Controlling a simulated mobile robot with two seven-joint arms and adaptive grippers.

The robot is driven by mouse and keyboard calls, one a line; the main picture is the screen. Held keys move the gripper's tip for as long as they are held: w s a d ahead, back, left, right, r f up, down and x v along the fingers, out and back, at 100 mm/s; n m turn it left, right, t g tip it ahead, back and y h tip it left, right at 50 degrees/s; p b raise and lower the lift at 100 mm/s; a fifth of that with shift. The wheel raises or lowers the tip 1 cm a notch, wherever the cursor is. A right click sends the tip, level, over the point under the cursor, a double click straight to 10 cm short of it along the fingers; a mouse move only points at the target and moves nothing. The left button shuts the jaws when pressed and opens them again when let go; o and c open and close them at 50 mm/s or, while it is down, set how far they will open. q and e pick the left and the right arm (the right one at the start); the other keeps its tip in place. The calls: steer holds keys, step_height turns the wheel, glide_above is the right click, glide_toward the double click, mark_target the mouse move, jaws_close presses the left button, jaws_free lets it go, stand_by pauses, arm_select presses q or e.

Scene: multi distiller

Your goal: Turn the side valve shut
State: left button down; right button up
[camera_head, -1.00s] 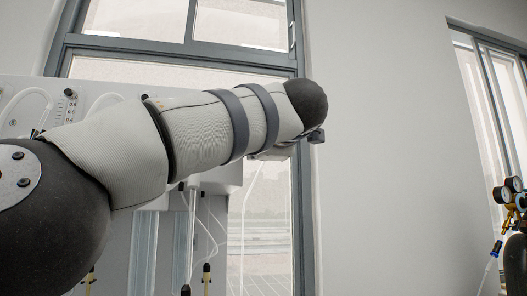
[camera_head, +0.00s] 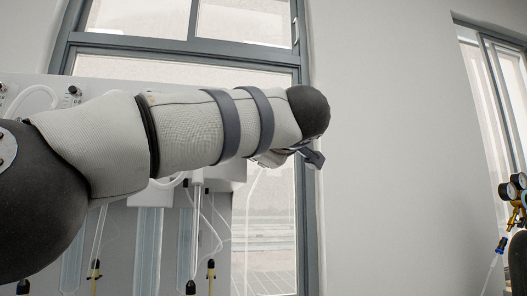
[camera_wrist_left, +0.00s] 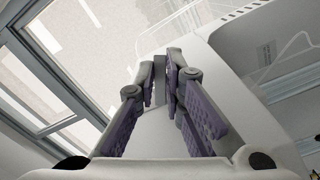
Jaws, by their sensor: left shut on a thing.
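In the left wrist view my left gripper (camera_wrist_left: 160,75) has its two purple-padded fingers closed on a small grey piece (camera_wrist_left: 159,68), which looks like the side valve's handle. The piece sits beside the white distiller body (camera_wrist_left: 235,50). Most of it is hidden between the fingertips, so its angle is hard to read. In the head view my left arm crosses in front of the distiller (camera_head: 120,87) and hides the valve. Only a dark part of the left gripper (camera_head: 314,158) shows past the wrist. My right gripper is not in view.
Glass tubes (camera_head: 147,245) and thin hoses hang below the distiller. A window frame (camera_head: 303,220) stands behind my wrist. A gas regulator with gauges (camera_head: 512,190) is at the far right. The space before the wall between them is clear.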

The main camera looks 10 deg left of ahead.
arm_select(q)
steer(key=shift+a+f+m, duration=0.1)
steer(key=shift+f+m, duration=0.1)
steer(key=shift+m, duration=0.5)
steer(key=c, duration=1.7)
jaws_free()
steer(key=v, duration=1.2)
